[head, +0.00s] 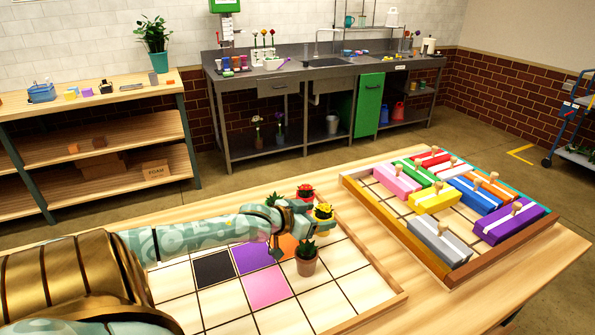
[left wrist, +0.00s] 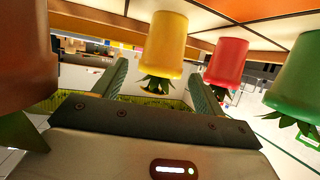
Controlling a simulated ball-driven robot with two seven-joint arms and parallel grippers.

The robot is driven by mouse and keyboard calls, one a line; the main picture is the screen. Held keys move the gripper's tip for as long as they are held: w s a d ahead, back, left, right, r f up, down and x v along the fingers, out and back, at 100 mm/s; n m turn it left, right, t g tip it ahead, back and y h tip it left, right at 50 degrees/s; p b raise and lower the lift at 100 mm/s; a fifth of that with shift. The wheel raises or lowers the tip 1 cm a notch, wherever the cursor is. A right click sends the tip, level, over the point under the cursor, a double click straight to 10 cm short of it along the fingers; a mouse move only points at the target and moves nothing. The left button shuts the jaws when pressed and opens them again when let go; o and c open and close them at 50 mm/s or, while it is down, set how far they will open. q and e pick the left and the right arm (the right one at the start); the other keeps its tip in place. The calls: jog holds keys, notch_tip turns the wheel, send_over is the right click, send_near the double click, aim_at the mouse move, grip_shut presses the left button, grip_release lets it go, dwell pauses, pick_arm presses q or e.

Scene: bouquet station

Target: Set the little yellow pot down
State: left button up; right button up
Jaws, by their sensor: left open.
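The little yellow pot (head: 323,212) with a yellow-topped plant is at the far part of the tiled tray (head: 340,258). In the left wrist view, which is upside down, the yellow pot (left wrist: 164,45) is upright with its base at the tiles; I cannot tell whether it fully touches. My left gripper (head: 314,219) is open around it, one finger on each side, with gaps visible in the wrist view. The right gripper is not in view.
A red pot (head: 305,191) stands just beyond, and a terracotta pot (head: 306,266) stands nearer. A green pot (left wrist: 298,80) shows in the wrist view. A wooden tray of coloured blocks (head: 436,262) lies to the right. Near tiles are clear.

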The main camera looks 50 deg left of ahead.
pick_arm(q)
jog(key=p+v, duration=0.3)
jog(key=v, duration=0.6)
jog(key=shift+p, duration=0.3)
jog(key=shift+r, duration=0.1)
